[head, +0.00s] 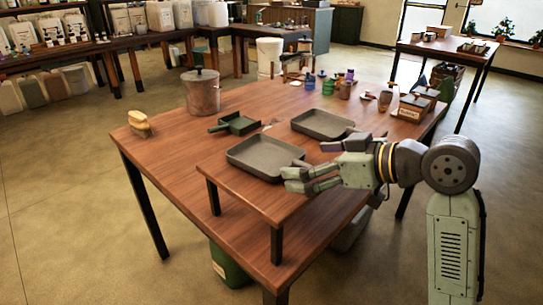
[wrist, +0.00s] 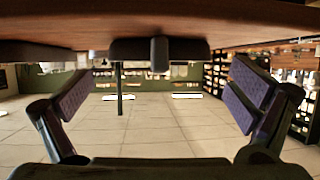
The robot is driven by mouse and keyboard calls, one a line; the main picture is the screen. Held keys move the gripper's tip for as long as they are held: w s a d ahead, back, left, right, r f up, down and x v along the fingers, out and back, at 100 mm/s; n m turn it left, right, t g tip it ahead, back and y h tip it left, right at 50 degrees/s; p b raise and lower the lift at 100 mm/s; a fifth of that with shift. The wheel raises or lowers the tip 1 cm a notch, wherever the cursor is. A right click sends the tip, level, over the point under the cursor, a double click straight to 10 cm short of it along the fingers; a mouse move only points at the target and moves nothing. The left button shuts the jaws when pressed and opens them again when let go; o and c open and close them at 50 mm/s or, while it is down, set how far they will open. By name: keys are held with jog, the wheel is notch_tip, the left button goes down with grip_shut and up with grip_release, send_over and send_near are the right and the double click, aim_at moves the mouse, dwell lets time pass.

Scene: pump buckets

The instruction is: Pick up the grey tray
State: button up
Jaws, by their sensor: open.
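Two similar grey trays are in the head view. The nearer grey tray (head: 262,159) lies flat on the raised wooden shelf at the table's front. The other grey tray (head: 322,125) lies behind it to the right. My gripper (head: 306,164) is open, its fingers spread at the right side of the nearer tray. I cannot tell whether they touch it. In the wrist view my gripper (wrist: 162,98) is open with nothing between its pads. A dark grey shape (wrist: 160,51) shows at the top there; I cannot tell what it is.
A small dark green tray (head: 236,124), a lidded pot (head: 203,93) and a brush (head: 139,121) stand on the wooden table (head: 165,135). Several small bottles and boxes crowd its far right. A green bin (head: 229,265) is under the table.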

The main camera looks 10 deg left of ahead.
aim_at(274, 158)
jog(key=shift+x, duration=1.35)
jog(key=shift+c, duration=0.4)
grip_shut()
